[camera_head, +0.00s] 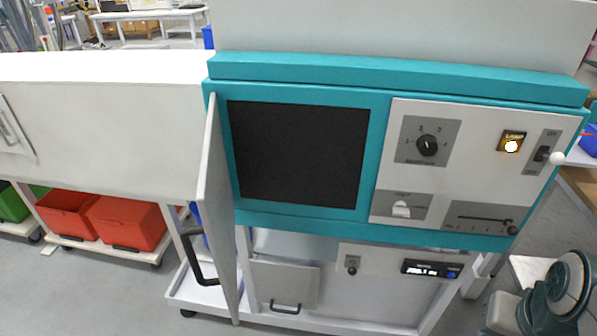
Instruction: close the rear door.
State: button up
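A light grey door panel (217,205) stands open, seen nearly edge-on, at the left side of the teal-framed machine (400,75). A black bar handle (197,258) is on its left face, near the bottom. I cannot tell for sure whether this is the rear door. A wide white panel (100,135) with a handle (14,130) extends to the left of the machine. My gripper is not in view; only teal and grey parts of my arm show at the lower right, apart from the door.
The machine front has a dark rectangular panel (297,155), a knob (427,145), a lit indicator (511,144) and a slider lever (512,230). Below are a small drawer with a handle (285,308) and a white base shelf. Red bins (125,222) stand at left. Grey floor (80,300) is open at lower left.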

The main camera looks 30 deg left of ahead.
aim_at(215, 200)
jog(key=z, duration=1.4)
jog(key=k, duration=0.95)
jog(key=u, duration=2.55)
